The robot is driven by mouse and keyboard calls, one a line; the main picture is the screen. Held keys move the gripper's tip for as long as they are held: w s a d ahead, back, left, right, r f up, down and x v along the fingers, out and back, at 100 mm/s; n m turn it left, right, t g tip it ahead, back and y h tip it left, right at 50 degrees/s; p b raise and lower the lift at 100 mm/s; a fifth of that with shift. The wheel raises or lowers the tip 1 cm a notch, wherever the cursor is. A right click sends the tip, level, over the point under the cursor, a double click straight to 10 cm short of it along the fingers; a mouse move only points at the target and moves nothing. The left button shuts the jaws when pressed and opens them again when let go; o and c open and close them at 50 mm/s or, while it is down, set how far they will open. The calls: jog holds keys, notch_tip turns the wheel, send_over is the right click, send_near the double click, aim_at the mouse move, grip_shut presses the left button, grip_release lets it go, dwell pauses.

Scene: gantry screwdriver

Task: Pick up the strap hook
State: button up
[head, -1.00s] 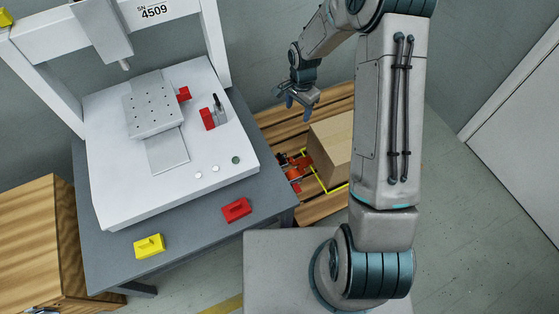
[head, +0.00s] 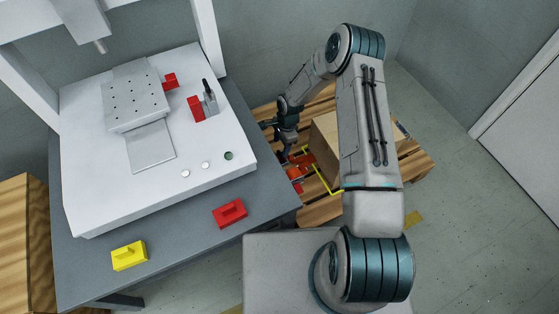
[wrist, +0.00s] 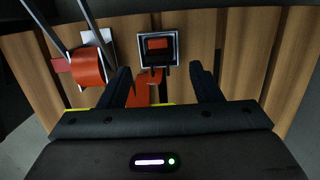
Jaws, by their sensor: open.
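Orange strap gear (head: 297,171) lies on the wooden pallet (head: 322,209) beside the cardboard box. In the wrist view I see an orange roll (wrist: 88,68) at the left, a black square frame with an orange centre (wrist: 158,45), and an orange strap part (wrist: 145,92) low between the fingers. I cannot tell for certain which piece is the strap hook. My gripper (wrist: 160,70) is open, with one finger on each side of the orange strap part and nothing visibly held. In the head view my gripper (head: 286,152) is over the pallet, just above the strap gear.
The cardboard box (head: 324,143) stands close to the right of the strap gear, with yellow strap lines (head: 318,180) nearby. The grey table (head: 185,222) is close on the left, carrying a white machine base (head: 90,170), a red block (head: 230,213) and a yellow block (head: 129,256).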

aim_at(279, 154)
jog(key=shift+s+a+f+b, duration=0.15)
jog(key=shift+f+b, duration=0.35)
jog(key=shift+f, duration=0.5)
jog(key=shift+s+a+f+b, duration=0.15)
jog(key=shift+f+b, duration=0.35)
jog(key=shift+f, duration=0.55)
jog(key=shift+a+f+b, duration=0.15)
jog(key=shift+f+b, duration=0.35)
jog(key=shift+f, duration=0.5)
jog(key=c, duration=1.1)
